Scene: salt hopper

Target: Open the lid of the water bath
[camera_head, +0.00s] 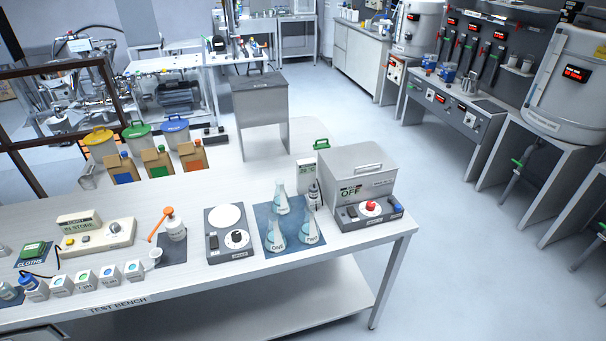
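The water bath (345,197) is a grey metal box at the right end of the test bench. Its lid (352,158) is flat on top of the box and looks closed, with a pale bar handle (368,168) on its upper face. A small display on the front reads OFF. A dark control panel with a red knob (371,205) is at the front. Neither of my grippers shows in the head view.
Flasks stand on a blue mat (291,236) just left of the bath, beside a hotplate (229,250). A thin upright device (305,175) is close to the bath's left side. The bench's right edge (408,228) is near the bath. Floor to the right is clear.

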